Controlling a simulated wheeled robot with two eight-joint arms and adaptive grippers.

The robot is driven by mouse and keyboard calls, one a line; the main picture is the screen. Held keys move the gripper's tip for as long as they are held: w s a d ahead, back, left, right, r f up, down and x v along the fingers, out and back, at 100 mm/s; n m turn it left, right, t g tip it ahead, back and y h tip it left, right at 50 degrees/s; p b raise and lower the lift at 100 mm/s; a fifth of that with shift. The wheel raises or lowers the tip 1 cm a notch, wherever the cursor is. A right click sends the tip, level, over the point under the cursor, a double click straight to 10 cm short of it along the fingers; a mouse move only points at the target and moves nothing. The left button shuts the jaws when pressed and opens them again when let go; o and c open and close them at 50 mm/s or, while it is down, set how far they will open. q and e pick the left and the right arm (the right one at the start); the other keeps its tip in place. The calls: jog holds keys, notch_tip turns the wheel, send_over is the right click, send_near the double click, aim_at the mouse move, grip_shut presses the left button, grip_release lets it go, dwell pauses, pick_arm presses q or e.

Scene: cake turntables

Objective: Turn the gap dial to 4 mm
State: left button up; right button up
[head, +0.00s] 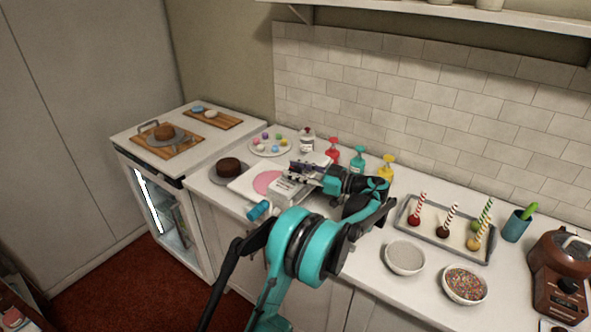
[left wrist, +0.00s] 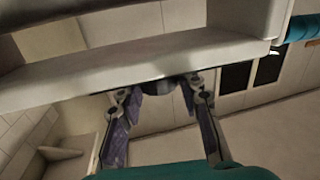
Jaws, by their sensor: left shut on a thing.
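The fondant sheeter (head: 287,192) is a pale grey machine on the counter, with a teal crank grip (head: 258,210) at its front left. My left gripper (head: 303,173) is at its back right end. In the left wrist view its two fingers (left wrist: 162,98) reach up to the machine's pale housing (left wrist: 150,65). A dark round knob, the gap dial (left wrist: 162,92), shows between the fingertips, and the gripper is shut on it. The dial's marks and setting cannot be read. The fingers hide the dial in the head view. My right gripper is not in view.
A pink sheet (head: 267,182) lies on a white board left of the sheeter. A chocolate cake (head: 229,168) stands further left. Red, teal and yellow bottles (head: 357,158) stand close behind my arm. A tray of cake pops (head: 412,229) and two bowls (head: 405,257) are to the right.

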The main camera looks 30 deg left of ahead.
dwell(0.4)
pick_arm(q)
jog(key=o, duration=1.2)
jog(key=shift+c, duration=0.2)
jog(key=w+d, duration=0.1)
jog(key=d, duration=1)
jog(key=shift+w+d, duration=0.25)
jog(key=shift+d, duration=0.15)
